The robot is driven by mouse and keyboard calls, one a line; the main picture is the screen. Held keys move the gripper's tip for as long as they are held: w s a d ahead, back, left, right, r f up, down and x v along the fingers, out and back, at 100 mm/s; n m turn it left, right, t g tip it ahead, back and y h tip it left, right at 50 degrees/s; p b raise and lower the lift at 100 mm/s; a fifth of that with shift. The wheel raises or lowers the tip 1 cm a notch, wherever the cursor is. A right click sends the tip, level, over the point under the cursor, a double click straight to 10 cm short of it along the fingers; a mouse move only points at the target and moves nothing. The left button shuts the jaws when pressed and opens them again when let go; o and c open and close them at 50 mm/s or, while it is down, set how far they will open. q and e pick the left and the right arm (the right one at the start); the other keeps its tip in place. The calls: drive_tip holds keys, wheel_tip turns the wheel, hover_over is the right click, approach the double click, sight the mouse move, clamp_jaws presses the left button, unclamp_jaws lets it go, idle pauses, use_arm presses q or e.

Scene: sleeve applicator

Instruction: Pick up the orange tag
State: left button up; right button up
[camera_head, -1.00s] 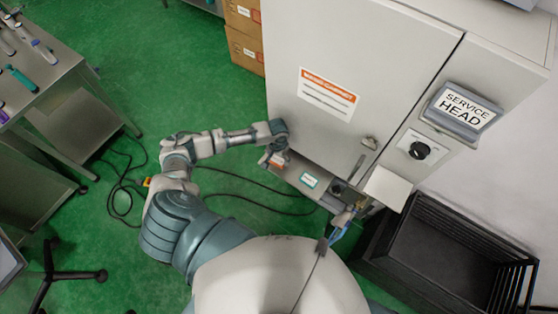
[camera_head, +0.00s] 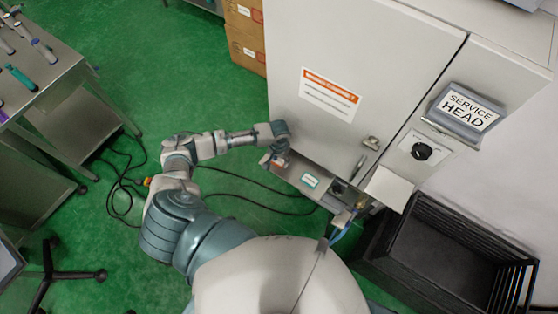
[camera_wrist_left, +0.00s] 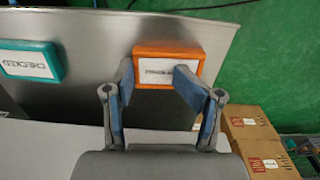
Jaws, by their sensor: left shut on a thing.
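The orange tag (camera_wrist_left: 167,66) has a white label face. In the left wrist view it is at the top middle, over the metal shelf (camera_wrist_left: 85,55). My left gripper (camera_wrist_left: 153,72) is shut on it, with a blue-padded finger near each side. In the head view my left gripper (camera_head: 279,152) is over the left end of the shelf, below the cabinet door, and mostly covers the tag. Whether the tag is clear of the shelf I cannot tell. My right gripper does not show.
A teal tag (camera_head: 309,181) marked CHECKED lies on the shelf to the right. The white cabinet (camera_head: 345,60) rises behind. A black crate (camera_head: 440,260) stands at the lower right. A metal table (camera_head: 45,75) with tools stands at the left. Cables lie on the green floor.

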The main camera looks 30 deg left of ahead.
sight(279, 160)
use_arm(q)
drive_tip(key=shift+s+a+f, duration=0.15)
drive_tip(key=shift+a+f, duration=0.1)
drive_tip(key=shift+a, duration=0.05)
clamp_jaws()
drive_tip(key=shift+r, duration=0.1)
drive_tip(key=shift+w+a+r, duration=0.1)
drive_tip(key=shift+w+r, duration=0.15)
drive_tip(key=shift+r, duration=0.35)
drive_tip(key=shift+d+r, duration=0.25)
drive_tip(key=shift+r, duration=0.95)
drive_tip(key=s+d, duration=0.3)
drive_tip(key=d, duration=0.4)
drive_tip(key=s+d+r+b, duration=0.1)
drive_tip(key=s+d, duration=0.3)
drive_tip(key=d, duration=0.3)
drive_tip(key=shift+s+r, duration=0.2)
drive_tip(key=shift+r, duration=0.05)
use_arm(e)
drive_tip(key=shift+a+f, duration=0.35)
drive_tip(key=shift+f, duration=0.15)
use_arm(q)
drive_tip(key=shift+o, duration=1.5)
unclamp_jaws()
drive_tip(key=o, duration=0.7)
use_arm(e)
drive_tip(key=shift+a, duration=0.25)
